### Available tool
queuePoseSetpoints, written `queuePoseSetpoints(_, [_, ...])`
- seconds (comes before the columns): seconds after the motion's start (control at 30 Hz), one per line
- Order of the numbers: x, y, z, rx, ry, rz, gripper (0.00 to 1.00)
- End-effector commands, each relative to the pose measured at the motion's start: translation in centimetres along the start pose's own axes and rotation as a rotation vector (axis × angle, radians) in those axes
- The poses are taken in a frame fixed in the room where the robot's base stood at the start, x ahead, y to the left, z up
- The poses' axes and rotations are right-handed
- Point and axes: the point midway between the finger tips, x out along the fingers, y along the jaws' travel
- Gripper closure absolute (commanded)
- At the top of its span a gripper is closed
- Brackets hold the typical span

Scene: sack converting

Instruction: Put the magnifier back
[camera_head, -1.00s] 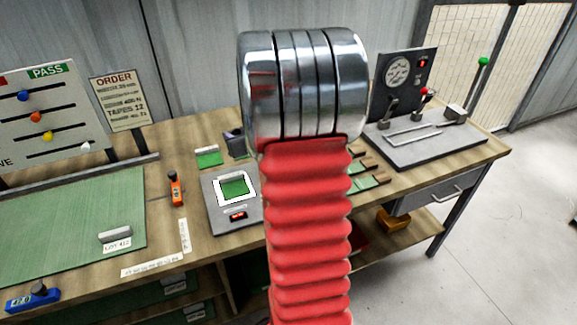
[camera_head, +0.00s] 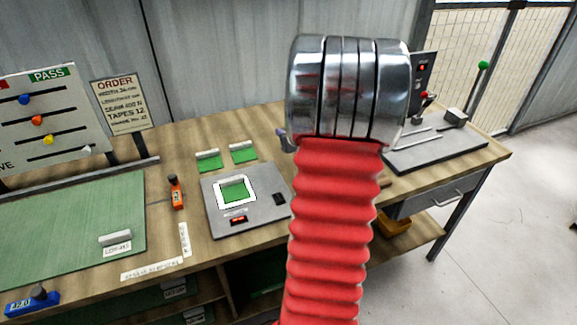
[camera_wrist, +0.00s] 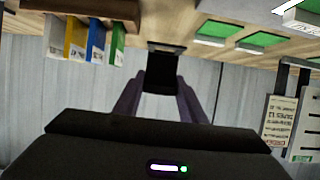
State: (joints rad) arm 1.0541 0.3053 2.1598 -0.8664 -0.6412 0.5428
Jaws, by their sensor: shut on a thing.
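My gripper (camera_wrist: 158,98) shows two purple fingers in the wrist view, shut on a dark block-like thing that I take to be the magnifier (camera_wrist: 161,72). Its far end lies against the pale wooden bench top in that view; I cannot tell whether it touches. In the head view my red arm and metal wrist hide most of the gripper and the magnifier. Only a small purple part of the gripper (camera_head: 285,139) shows left of the wrist, above the back of the bench.
A grey device (camera_head: 221,222) with a white-framed green swatch stands on the bench (camera_head: 150,200). Two green sample cards (camera_head: 208,162) lie behind it. An orange tool (camera_head: 176,192) stands left. A gauge machine (camera_head: 430,150) is at right. Coloured binders (camera_wrist: 95,42) show in the wrist view.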

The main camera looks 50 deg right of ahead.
Motion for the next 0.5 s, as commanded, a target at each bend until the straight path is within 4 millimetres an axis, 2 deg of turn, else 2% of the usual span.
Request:
queuePoseSetpoints(0.3, [1.7,-0.1,4.1,0.002,-0.004,-0.001,0.89])
queuePoseSetpoints(0.5, [2.3,0.0,5.5,0.0,-0.001,-0.001,0.89])
